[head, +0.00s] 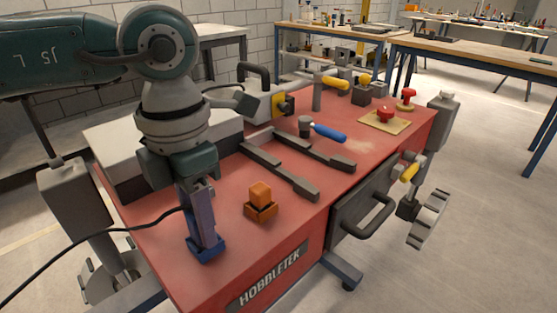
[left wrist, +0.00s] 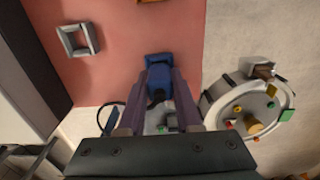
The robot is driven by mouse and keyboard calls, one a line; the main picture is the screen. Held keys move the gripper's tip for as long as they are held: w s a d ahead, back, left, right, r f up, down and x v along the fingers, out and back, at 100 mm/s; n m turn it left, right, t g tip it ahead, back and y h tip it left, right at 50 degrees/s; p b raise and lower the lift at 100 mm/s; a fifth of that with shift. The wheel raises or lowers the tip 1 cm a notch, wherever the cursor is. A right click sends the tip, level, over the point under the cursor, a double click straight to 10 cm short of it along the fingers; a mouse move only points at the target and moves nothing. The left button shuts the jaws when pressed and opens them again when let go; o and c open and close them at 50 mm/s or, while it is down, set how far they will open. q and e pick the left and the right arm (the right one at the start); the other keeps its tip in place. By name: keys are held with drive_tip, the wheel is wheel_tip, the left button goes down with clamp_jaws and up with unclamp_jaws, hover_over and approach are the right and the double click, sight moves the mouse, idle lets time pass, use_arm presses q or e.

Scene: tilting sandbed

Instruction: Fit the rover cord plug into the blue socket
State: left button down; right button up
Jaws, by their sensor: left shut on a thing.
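My left gripper (head: 203,232) points down at the near left corner of the red table. It is shut on a blue plug (left wrist: 159,80), which shows between the fingers in the left wrist view. A black cord (head: 110,229) runs from the gripper down to the left. The blue socket (head: 205,252) sits on the table right under the fingertips; it also shows in the left wrist view (left wrist: 158,58). The plug lines up with the socket and overlaps it; I cannot tell how deep it sits. My right gripper is not in view.
An orange socket with an orange block (head: 261,200) stands to the right. A grey square frame (left wrist: 67,43) is on the table. Two dark bars (head: 282,170), a blue-handled tool (head: 328,131) and a white-topped box (head: 105,142) lie farther back. A round coloured-block device (left wrist: 238,105) is beside the table.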

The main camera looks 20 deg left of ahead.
use_arm(q)
drive_tip(key=shift+f, duration=0.3)
drive_tip(key=shift+c, duration=0.2)
unclamp_jaws()
drive_tip(key=shift+r, duration=0.1)
wheel_tip(320, 180, up, 8)
drive_tip(key=p, duration=0.6)
drive_tip(key=shift+p, duration=0.3)
drive_tip(key=shift+d, duration=0.1)
